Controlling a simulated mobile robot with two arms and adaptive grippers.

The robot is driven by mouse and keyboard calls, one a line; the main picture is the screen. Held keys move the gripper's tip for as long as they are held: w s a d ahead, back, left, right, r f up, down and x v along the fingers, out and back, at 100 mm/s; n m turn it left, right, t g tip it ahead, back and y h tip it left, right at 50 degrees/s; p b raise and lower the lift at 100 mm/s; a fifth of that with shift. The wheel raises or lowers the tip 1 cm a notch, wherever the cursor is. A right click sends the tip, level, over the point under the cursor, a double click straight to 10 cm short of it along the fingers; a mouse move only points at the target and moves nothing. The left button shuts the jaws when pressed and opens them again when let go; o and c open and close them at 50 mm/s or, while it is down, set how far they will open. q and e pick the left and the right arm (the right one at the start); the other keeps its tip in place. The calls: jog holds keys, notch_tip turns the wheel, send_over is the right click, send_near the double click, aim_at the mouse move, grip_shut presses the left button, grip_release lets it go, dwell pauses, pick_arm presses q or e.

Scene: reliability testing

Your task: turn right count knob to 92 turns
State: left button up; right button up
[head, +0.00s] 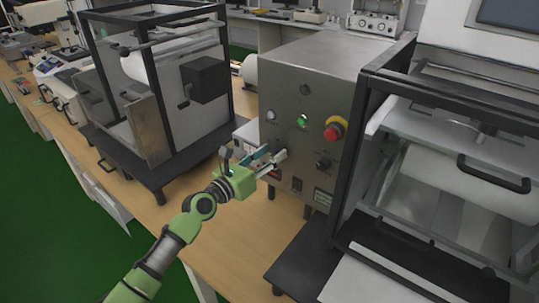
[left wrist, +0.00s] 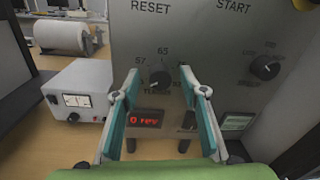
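My left gripper (head: 272,160) is open in front of the grey control box (head: 310,85). In the left wrist view its two green fingers (left wrist: 156,82) stand apart on either side of a dark round knob (left wrist: 160,78). In the head view the gripper hides this knob. A second dark knob (left wrist: 265,67) is at the panel's right, also in the head view (head: 323,163). My right gripper is not in view.
A red display (left wrist: 146,118) glows below the near knob, its digits hard to read. A red emergency button (head: 334,129) and a green button (head: 302,121) are higher on the panel. Black-framed machines stand on both sides. A white meter box (left wrist: 80,92) stands left of the panel.

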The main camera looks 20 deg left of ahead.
pick_arm(q)
jog(key=c, duration=1.1)
